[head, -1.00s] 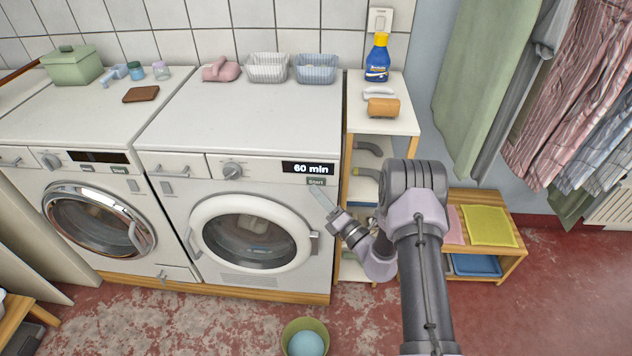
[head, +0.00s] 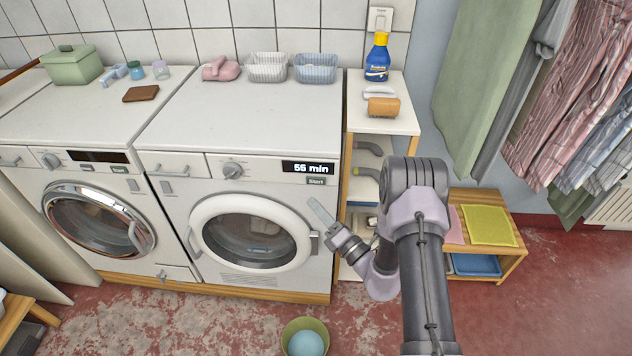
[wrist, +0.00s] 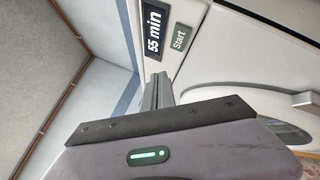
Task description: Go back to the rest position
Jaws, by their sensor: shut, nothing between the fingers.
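My gripper (head: 321,212) is shut and empty in the head view, in front of the right-hand machine (head: 180,212). Its fingers point up and left, below the Start button (head: 316,181) and beside the right edge of the round white door (head: 205,222). The display (head: 307,168) reads 55 min. In the wrist view the shut fingers (wrist: 157,92) stand near the display (wrist: 153,30) and the Start label (wrist: 179,40). I see a gap between fingertips and button in the head view.
A wooden shelf (head: 395,118) with a blue bottle (head: 377,60) stands right of the machine, behind my arm. A low wooden bench (head: 512,262) is at the right, under hanging clothes (head: 560,90). A green bowl (head: 290,328) with a blue ball sits on the red floor (head: 190,318).

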